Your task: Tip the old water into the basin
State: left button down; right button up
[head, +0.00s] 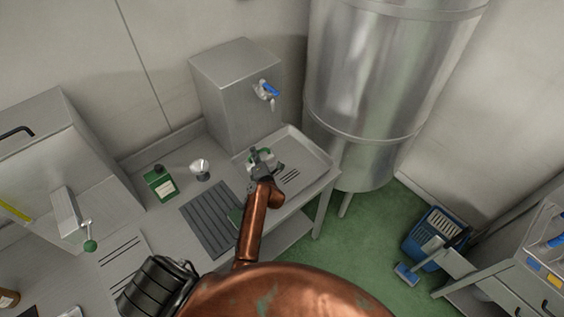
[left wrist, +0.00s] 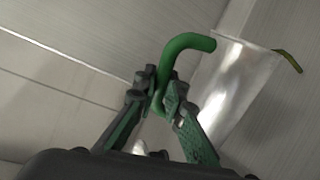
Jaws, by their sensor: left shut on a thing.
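My left gripper (head: 262,170) is over the steel basin (head: 322,160), below the tap of a steel box. It is shut on the green curved handle of a vessel (head: 265,153), of which little more than a green rim shows in the head view. In the left wrist view the vessel (left wrist: 238,85) has a pale, shiny body and a thin green piece at its far edge. The left gripper (left wrist: 165,105) has its fingers around the handle there. I cannot tell how far the vessel is tilted, and no water is visible. My right gripper is not in view.
The steel box with a blue-levered tap (head: 266,90) stands behind the basin. A large steel tank (head: 380,80) stands at the right.

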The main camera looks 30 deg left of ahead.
aim_at(262, 149)
pick_arm(q)
jog(key=shift+w+d+r+p, duration=0.3)
jog(key=shift+w+r+p, duration=0.05)
jog(key=shift+w+p, duration=0.05)
jog(key=shift+w+d+r+m+p, duration=0.35)
jog(key=shift+w+d+m+p, duration=0.2)
jog(key=shift+w+m+p, duration=0.05)
jog(key=shift+w+d+r+m+p, duration=0.2)
jog(key=shift+m+p, duration=0.1)
jog(key=shift+p, duration=0.25)
